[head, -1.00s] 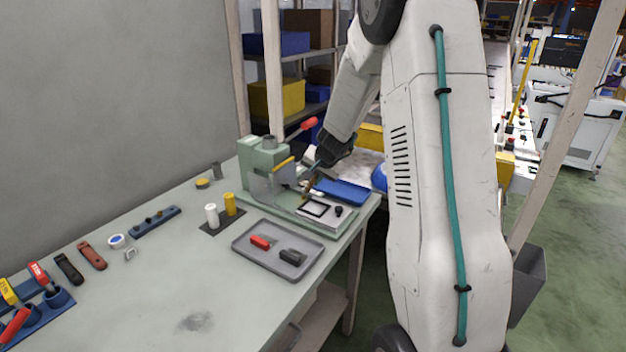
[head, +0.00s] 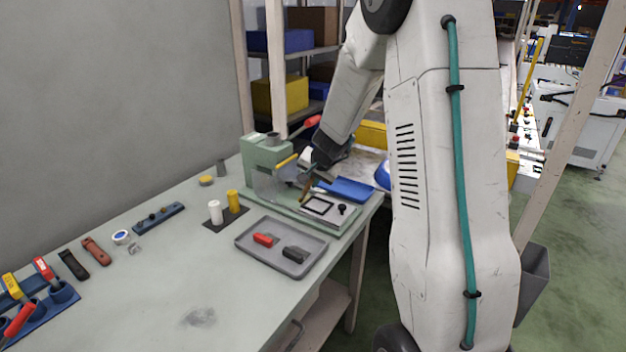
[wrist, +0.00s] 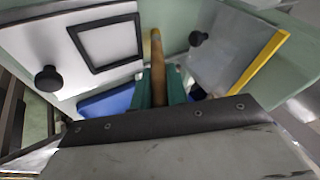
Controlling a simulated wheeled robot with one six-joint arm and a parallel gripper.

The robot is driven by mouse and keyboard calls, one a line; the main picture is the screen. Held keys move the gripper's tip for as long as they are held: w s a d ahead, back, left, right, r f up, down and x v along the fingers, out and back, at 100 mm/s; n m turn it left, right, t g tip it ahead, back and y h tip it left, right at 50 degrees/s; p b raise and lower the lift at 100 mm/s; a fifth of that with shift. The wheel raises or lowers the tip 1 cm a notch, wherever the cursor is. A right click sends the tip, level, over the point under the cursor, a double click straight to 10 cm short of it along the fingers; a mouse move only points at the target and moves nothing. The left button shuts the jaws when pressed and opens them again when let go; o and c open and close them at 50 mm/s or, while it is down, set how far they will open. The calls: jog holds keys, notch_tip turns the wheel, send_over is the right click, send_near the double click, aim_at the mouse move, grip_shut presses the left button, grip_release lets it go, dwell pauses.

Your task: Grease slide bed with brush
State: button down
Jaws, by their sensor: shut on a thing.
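My gripper (head: 314,174) is over the green machine (head: 262,152) on the bench. In the wrist view its green fingers (wrist: 159,88) are shut on a brown, wooden-looking stick, the brush (wrist: 157,62), which points away from the palm. The brush's bristles cannot be made out. In the head view the brush (head: 306,189) shows as a small brown strip beside the clear guard. The machine's pale slide bed (head: 338,217) bears a black square frame (head: 317,205) and a black knob (head: 342,209). Whether the brush touches the bed cannot be told.
A clear guard with a yellow edge (wrist: 262,62) stands close to the fingers. A blue tray (head: 350,189) lies behind the bed. A grey tray (head: 245,246) with a red and a dark block is in front. White and yellow bottles (head: 233,201) stand left.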

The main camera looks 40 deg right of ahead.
jog(key=shift+s+a+f, duration=0.1)
jog(key=shift+s+a, duration=0.2)
jog(key=shift+a, duration=0.45)
jog(key=shift+s+a, duration=0.25)
jog(key=shift+a, duration=0.5)
jog(key=shift+w+d, duration=0.3)
jog(key=shift+d, duration=0.5)
jog(key=shift+w+d, duration=0.3)
jog(key=shift+d, duration=0.5)
jog(key=shift+w+d, duration=0.3)
jog(key=shift+d, duration=0.5)
jog(key=shift+w+d, duration=0.3)
jog(key=shift+d, duration=0.5)
jog(key=shift+a, duration=1.9)
jog(key=shift+a, duration=0.1)
jog(key=shift+a, duration=1.65)
jog(key=shift+w+d, duration=0.4)
jog(key=shift+d, duration=0.65)
jog(key=shift+w+d, duration=0.4)
jog(key=shift+d, duration=0.7)
jog(key=shift+w+d, duration=0.4)
jog(key=shift+d, duration=0.65)
jog(key=shift+s+a, duration=0.3)
jog(key=shift+a, duration=0.5)
jog(key=shift+s+a, duration=0.3)
jog(key=shift+a, duration=0.55)
jog(key=shift+s+a, duration=0.3)
jog(key=shift+a, duration=0.5)
